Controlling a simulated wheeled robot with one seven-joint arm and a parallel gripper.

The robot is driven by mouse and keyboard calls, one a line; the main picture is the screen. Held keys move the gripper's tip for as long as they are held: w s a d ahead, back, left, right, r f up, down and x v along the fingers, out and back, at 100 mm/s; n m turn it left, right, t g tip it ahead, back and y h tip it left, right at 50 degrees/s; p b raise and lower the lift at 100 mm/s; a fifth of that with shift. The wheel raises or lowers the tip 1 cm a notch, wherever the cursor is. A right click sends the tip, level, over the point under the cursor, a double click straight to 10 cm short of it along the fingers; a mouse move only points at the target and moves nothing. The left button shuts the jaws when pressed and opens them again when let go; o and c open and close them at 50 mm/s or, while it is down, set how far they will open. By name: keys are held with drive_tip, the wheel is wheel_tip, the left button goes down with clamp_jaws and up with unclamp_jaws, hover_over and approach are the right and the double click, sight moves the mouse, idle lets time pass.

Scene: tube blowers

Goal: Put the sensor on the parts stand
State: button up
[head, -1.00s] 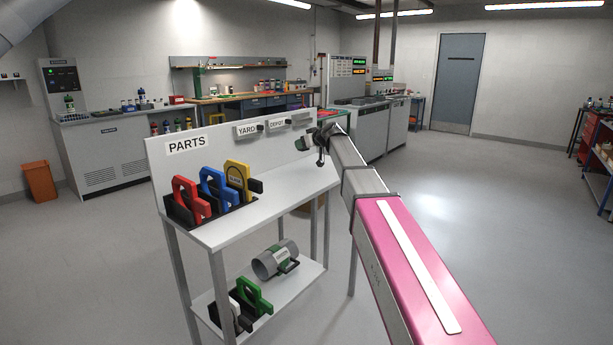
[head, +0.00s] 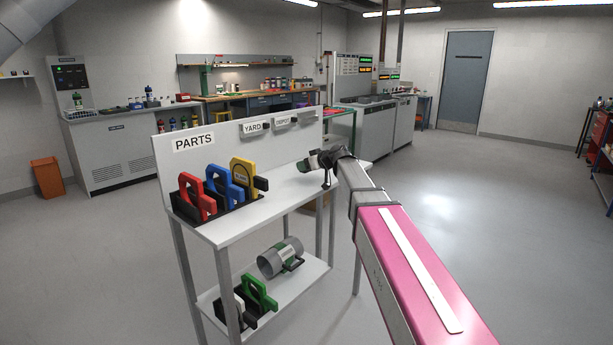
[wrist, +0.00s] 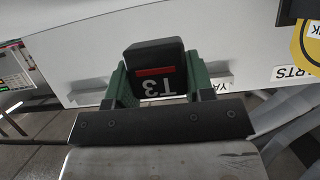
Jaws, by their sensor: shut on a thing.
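The parts stand (head: 281,206) is a white two-level stand with a PARTS sign on its back panel. My gripper (head: 317,160) is above the right part of its top shelf, near the back panel. In the wrist view, my gripper (wrist: 155,88) is shut on the sensor (wrist: 158,62), a dark block with a red stripe and an upside-down T3 mark, between green side pieces. In the head view the sensor is small and partly hidden by the gripper. I cannot tell whether it touches the shelf.
Red (head: 198,196), blue (head: 222,186) and yellow (head: 243,175) handled parts stand in a dark rack at the shelf's left. The lower shelf holds a grey cylinder (head: 272,263) and a green handled part (head: 262,290). The middle of the top shelf is clear.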

sight(306, 182)
drive_tip(key=shift+s+d+f, duration=0.1)
drive_tip(key=shift+s+f, duration=0.05)
drive_tip(key=shift+f, duration=1.95)
drive_tip(key=o, duration=1)
drive_tip(key=shift+f, duration=0.1)
